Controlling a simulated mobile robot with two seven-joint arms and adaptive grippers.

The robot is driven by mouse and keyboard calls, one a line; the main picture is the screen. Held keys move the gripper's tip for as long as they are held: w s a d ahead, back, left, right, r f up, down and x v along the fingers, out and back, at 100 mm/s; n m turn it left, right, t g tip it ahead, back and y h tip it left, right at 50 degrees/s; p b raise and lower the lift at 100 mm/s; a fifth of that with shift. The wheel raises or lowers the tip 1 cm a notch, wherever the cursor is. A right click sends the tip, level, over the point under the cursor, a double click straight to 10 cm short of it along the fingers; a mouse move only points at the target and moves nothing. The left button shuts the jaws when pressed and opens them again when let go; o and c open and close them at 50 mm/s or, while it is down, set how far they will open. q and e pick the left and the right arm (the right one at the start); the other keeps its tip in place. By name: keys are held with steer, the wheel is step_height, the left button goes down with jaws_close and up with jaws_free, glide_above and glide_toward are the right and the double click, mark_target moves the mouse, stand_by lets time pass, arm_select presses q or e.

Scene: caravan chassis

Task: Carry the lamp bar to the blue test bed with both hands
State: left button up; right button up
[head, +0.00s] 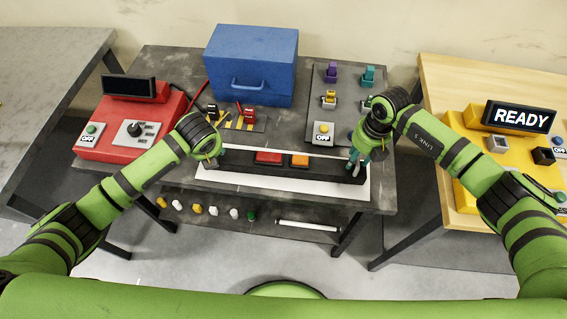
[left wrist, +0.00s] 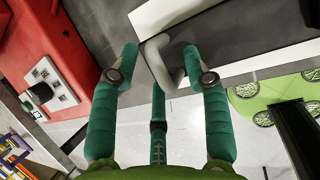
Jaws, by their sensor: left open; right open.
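The lamp bar (head: 328,168) is a dark bar with a red and an orange lamp, lying on a white mat (head: 285,186) on the dark middle table. My left gripper (head: 216,158) is at its left end. In the left wrist view the left gripper's teal fingers (left wrist: 160,62) are spread, with the bar's pale curved end handle (left wrist: 163,58) between them and a gap visible. My right gripper (head: 357,160) is open at the bar's right end; its arm hides part of that end, so contact is unclear. No blue test bed is recognisable.
A blue box with a handle (head: 250,65) stands behind the bar. A red console (head: 130,126) is at left, a grey switch panel (head: 335,100) behind right. A wooden table (head: 450,75) at right carries a yellow console with a READY display (head: 521,116).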

arm_select(q)
jaws_close()
arm_select(e)
jaws_close()
arm_select(q)
steer(key=shift+a, duration=0.1)
